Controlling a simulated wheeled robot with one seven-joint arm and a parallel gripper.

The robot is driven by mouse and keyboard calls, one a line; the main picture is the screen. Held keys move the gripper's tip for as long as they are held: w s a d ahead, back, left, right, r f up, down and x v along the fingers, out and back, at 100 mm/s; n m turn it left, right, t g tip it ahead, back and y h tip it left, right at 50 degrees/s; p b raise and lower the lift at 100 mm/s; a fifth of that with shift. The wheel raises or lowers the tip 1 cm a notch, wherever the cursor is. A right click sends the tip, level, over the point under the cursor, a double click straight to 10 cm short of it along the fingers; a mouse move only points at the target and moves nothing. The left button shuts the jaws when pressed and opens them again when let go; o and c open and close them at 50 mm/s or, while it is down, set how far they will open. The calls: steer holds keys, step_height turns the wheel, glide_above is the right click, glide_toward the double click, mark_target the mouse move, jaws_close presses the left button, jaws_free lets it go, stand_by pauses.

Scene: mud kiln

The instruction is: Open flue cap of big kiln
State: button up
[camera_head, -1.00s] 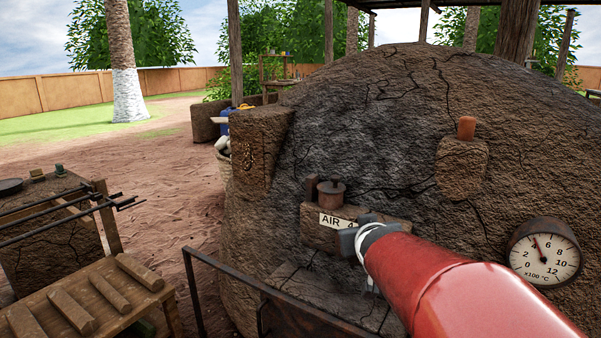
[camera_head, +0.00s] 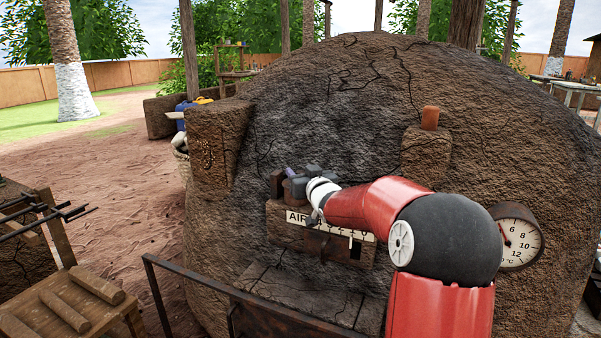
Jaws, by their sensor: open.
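The big kiln (camera_head: 340,110) is a rough, cracked mud dome with dark soot on its front. A rusty round cap (camera_head: 290,192) sits on the ledge above the AIR label, mostly hidden by my gripper. Beside its left edge stands a small brown upright piece (camera_head: 276,184). My gripper (camera_head: 298,179) is open, with its dark fingers at the top of the cap; whether they touch it I cannot tell. A small purplish-grey piece (camera_head: 290,172) shows by the fingers. An orange clay plug (camera_head: 430,117) stands on a block farther right.
An AIR slide scale (camera_head: 325,222) lies just below my wrist. A temperature dial (camera_head: 519,240) is at the right. A metal rail (camera_head: 200,275) runs in front of the kiln. A wooden bench (camera_head: 75,305) stands at the lower left, with open ground beyond.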

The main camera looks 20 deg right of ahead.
steer(key=shift+w, duration=0.4)
jaws_close()
